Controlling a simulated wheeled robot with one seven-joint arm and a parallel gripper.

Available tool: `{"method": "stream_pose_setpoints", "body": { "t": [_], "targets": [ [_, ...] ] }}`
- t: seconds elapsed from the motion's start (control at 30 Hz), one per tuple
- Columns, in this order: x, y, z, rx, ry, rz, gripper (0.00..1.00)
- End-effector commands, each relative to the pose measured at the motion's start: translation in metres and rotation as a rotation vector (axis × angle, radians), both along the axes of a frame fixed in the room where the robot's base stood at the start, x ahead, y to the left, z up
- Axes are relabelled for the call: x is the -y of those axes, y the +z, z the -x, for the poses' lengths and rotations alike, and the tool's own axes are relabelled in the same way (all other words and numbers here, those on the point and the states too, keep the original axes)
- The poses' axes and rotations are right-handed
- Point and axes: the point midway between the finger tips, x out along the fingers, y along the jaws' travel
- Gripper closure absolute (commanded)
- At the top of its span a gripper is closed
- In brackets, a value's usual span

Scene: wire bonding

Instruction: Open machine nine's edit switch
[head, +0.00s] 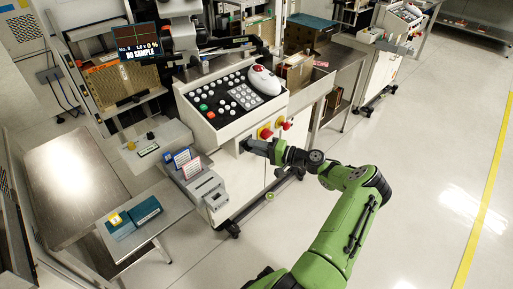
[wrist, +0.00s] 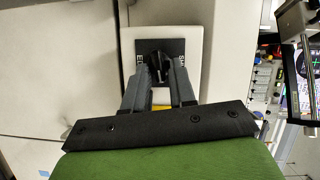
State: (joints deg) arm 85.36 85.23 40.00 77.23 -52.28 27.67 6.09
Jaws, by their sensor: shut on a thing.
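Machine nine's white console (head: 215,105) stands at the centre of the head view, below a screen (head: 137,42) that reads No. 9 and NO SAMPLE. The edit switch (wrist: 157,62) is a black knob on a dark plate with partly hidden white letters, on a pale raised panel in the wrist view. My gripper (wrist: 158,75) has its two grey fingers shut on the knob, one on each side. In the head view my gripper (head: 246,146) reaches the console's front from the right and hides the switch.
Red knobs on yellow plates (head: 265,132) sit just above and right of my gripper. A white trackball (head: 264,80) lies on the button panel. A steel side table (head: 75,185) stands at left. The floor (head: 430,130) at right is clear.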

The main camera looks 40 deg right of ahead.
Motion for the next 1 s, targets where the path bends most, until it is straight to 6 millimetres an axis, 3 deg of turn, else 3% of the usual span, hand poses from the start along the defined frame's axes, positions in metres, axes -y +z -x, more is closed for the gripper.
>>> {"method": "stream_pose_setpoints", "body": {
  "t": [0.23, 0.27, 0.3, 0.63, 0.77, 1.0],
  "targets": [
    [0.0, 0.0, 0.0, 0.0, -0.002, 0.0, 1.0],
    [0.0, 0.0, 0.0, 0.0, -0.002, 0.0, 0.7],
    [0.0, 0.0, 0.0, 0.0, -0.002, 0.0, 0.64],
    [0.002, 0.001, 0.003, 0.0, -0.002, 0.0, 0.63],
    [0.012, 0.003, 0.023, -0.001, -0.005, -0.001, 0.63],
    [0.04, 0.008, 0.086, 0.001, -0.008, 0.0, 0.63]
  ]
}}
